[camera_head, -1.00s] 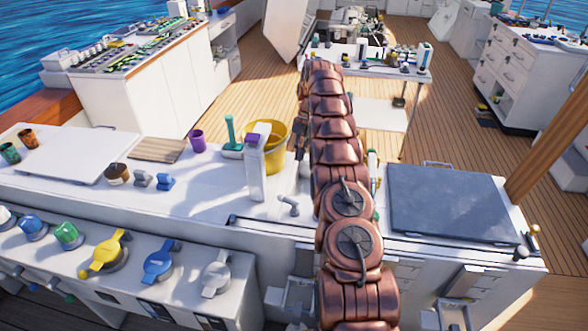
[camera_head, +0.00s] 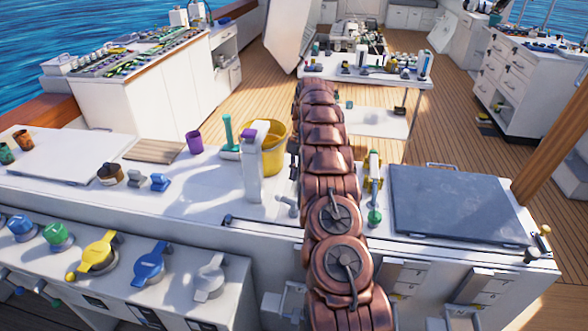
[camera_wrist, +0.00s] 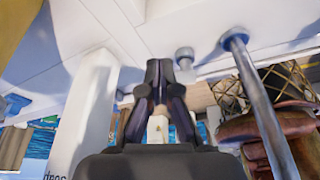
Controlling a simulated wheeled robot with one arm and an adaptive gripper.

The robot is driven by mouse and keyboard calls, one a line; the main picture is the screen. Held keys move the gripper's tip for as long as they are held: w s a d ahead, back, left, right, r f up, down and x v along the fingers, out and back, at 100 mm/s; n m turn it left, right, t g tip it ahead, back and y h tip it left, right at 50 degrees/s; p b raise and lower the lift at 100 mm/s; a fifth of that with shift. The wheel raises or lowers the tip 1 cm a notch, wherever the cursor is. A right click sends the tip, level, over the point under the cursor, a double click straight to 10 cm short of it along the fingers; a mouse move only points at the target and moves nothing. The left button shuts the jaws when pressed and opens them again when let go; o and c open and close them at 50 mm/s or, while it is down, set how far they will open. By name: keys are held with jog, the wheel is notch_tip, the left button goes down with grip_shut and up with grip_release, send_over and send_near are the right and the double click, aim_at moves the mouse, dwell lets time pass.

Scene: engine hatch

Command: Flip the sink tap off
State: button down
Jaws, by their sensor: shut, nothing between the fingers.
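The sink tap shows in the head view as a small grey metal fitting (camera_head: 288,204) on the white counter, just left of my arm, which hides the area behind it. In the wrist view a grey metal tube (camera_wrist: 258,100), which looks like the tap's spout, runs down the right side. A small grey knob (camera_wrist: 184,60) sits beside it, close to the right of my fingertips. My gripper (camera_wrist: 160,68) is shut and empty in the middle of the wrist view. I cannot tell whether it touches the knob. In the head view my arm mostly hides the gripper.
A white bottle with a purple cap (camera_head: 252,172) stands left of the tap and also shows in the wrist view (camera_wrist: 88,115). A yellow bucket (camera_head: 272,152) is behind it. A green-based item (camera_head: 374,214) and a dark flat panel (camera_head: 450,203) are to the right.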

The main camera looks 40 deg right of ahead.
jog(key=shift+x, duration=0.9)
jog(key=shift+s+a+f+p, duration=0.1)
jog(key=shift+s+a+p, duration=0.25)
jog(key=shift+a, duration=0.4)
jog(key=shift+s+a+f+p, duration=0.1)
jog(key=shift+s+a+p, duration=0.25)
jog(key=shift+a, duration=0.4)
jog(key=shift+a+f, duration=0.15)
jog(key=shift+a, duration=0.15)
jog(key=shift+a+f+b, duration=0.15)
jog(key=shift+b, duration=0.15)
